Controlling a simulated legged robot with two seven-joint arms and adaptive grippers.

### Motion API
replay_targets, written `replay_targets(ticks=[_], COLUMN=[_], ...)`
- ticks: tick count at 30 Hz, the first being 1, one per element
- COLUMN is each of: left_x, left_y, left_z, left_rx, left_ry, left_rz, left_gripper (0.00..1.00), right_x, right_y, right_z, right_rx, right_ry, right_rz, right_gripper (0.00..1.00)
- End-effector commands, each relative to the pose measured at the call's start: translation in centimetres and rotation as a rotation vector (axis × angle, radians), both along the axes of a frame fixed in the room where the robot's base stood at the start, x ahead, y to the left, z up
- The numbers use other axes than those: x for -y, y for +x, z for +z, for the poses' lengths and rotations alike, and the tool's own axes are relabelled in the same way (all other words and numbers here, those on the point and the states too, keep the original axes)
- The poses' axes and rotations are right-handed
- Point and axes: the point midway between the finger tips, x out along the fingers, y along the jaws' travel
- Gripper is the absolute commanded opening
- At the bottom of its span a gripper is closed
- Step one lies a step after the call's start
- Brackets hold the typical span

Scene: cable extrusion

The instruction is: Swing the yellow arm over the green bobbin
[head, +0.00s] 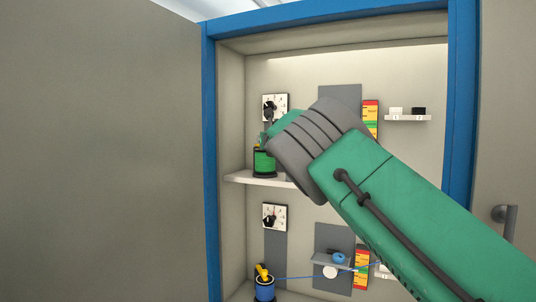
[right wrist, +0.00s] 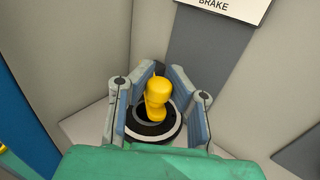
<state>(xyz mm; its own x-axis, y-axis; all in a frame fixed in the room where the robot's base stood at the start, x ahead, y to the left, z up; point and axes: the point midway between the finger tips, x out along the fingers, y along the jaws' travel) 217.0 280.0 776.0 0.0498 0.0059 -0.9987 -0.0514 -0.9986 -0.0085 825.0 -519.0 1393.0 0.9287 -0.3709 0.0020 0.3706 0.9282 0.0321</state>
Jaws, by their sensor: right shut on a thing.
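The green bobbin (head: 264,163) stands on the upper shelf in the head view, with a black rim at its top and base. In the right wrist view, the yellow arm (right wrist: 157,97) rises from the dark ringed top of the bobbin (right wrist: 153,137). My right gripper (right wrist: 160,76) has its fingers around the yellow arm and is shut on it. In the head view, my right arm reaches in from the right and hides most of the gripper and the yellow arm. My left gripper is out of view.
The blue frame (head: 212,150) edges the cabinet. Above the upper shelf (head: 240,178) is a dial (head: 275,107). Below are another dial (head: 275,217), a blue bobbin (head: 265,291) with a yellow arm, and a blue cable (head: 305,277) running right. A small shelf (head: 408,118) holds two buttons.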

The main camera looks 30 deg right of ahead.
Motion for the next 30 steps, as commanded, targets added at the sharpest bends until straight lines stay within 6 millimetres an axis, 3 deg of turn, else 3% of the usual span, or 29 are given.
replay_targets(ticks=[1,15,16,18,30], left_x=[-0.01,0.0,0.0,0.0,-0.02], left_y=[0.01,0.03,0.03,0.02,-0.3], left_z=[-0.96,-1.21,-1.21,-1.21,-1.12], left_rx=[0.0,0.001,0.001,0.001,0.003], left_ry=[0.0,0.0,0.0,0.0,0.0], left_rz=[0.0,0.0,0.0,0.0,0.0], left_gripper=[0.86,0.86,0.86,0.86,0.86], right_x=[-0.05,-0.07,-0.06,-0.06,-0.19], right_y=[0.11,0.01,0.02,0.02,-0.37], right_z=[-1.29,-0.96,-0.97,-0.94,-0.35], right_rx=[-0.013,-0.011,-0.012,-0.011,-0.005], right_ry=[-0.002,0.007,0.007,0.007,0.003], right_rz=[-0.031,-0.088,-0.088,-0.089,-0.087], right_gripper=[0.0,0.0,0.22,0.41,0.41])
